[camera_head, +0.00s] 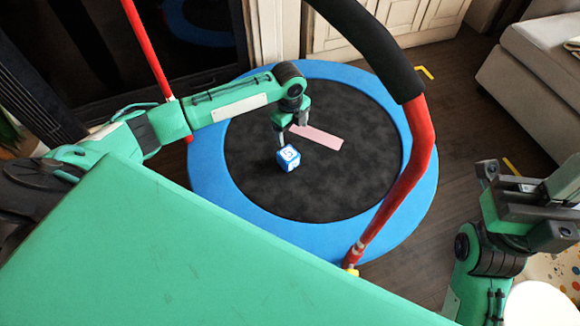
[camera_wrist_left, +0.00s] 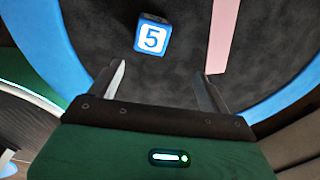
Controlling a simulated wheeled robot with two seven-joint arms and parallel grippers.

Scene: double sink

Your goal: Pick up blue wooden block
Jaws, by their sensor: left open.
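The blue wooden block (camera_head: 288,158) is a small blue cube with white faces, lying on the black mat of a round trampoline in the head view. In the left wrist view the block (camera_wrist_left: 151,35) shows a blue 5 on a white face, ahead of the fingertips and left of centre. My left gripper (camera_head: 292,138) is open and empty, just above the block in the head view; its two fingers also show apart in the left wrist view (camera_wrist_left: 160,78). My right gripper (camera_head: 538,205) is at the right edge, away from the block; its jaw opening is unclear.
A pink flat strip (camera_head: 318,137) lies on the mat right of the block. The trampoline's blue rim (camera_head: 420,185) surrounds the mat. A red and black handlebar (camera_head: 418,130) arches over its right side. A sofa (camera_head: 535,60) stands at the upper right.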

